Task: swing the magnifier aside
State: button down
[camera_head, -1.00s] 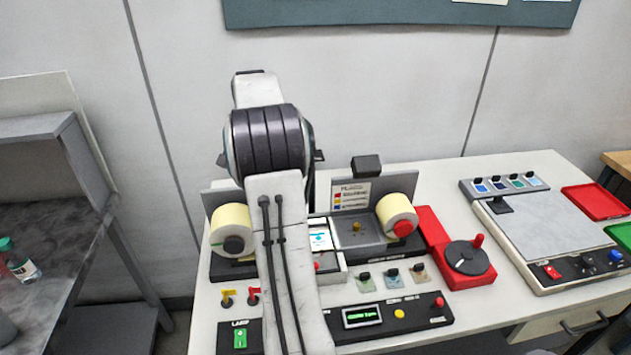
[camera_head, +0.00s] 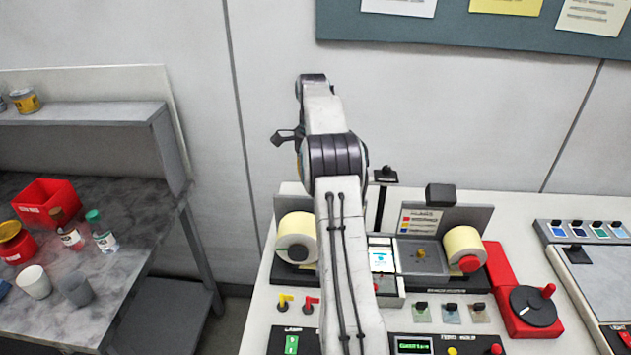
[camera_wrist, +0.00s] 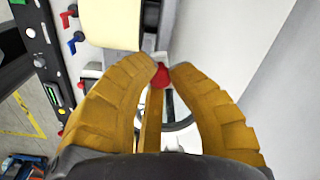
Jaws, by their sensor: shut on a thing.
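In the wrist view my gripper (camera_wrist: 163,68) has its two ochre fingers closed at the tips around a small red knob (camera_wrist: 159,77). Behind the fingers a pale ring (camera_wrist: 183,126) partly shows, which appears to be the magnifier's frame; much of it is hidden. In the head view my own arm covers the fingers and most of the magnifier, so its angle cannot be told there. A thin dark post with a flat black top (camera_head: 385,176) stands just right of my arm.
A cream label roll (camera_head: 296,236) is left of my arm, another (camera_head: 463,247) to the right. The red crank unit (camera_head: 530,308) is further right. Small red and yellow levers (camera_head: 298,303) stand in front. A cluttered side bench (camera_head: 110,275) is at left, with a floor gap between.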

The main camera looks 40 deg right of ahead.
jog(key=shift+w+d+f, duration=0.1)
jog(key=shift+w, duration=0.1)
dwell(0.4)
jog(key=c, duration=1.4)
grip_release()
jog(key=shift+w+d, duration=0.1)
jog(key=shift+w, duration=0.05)
jog(key=shift+o, duration=1.4)
jog(key=shift+s, duration=0.25)
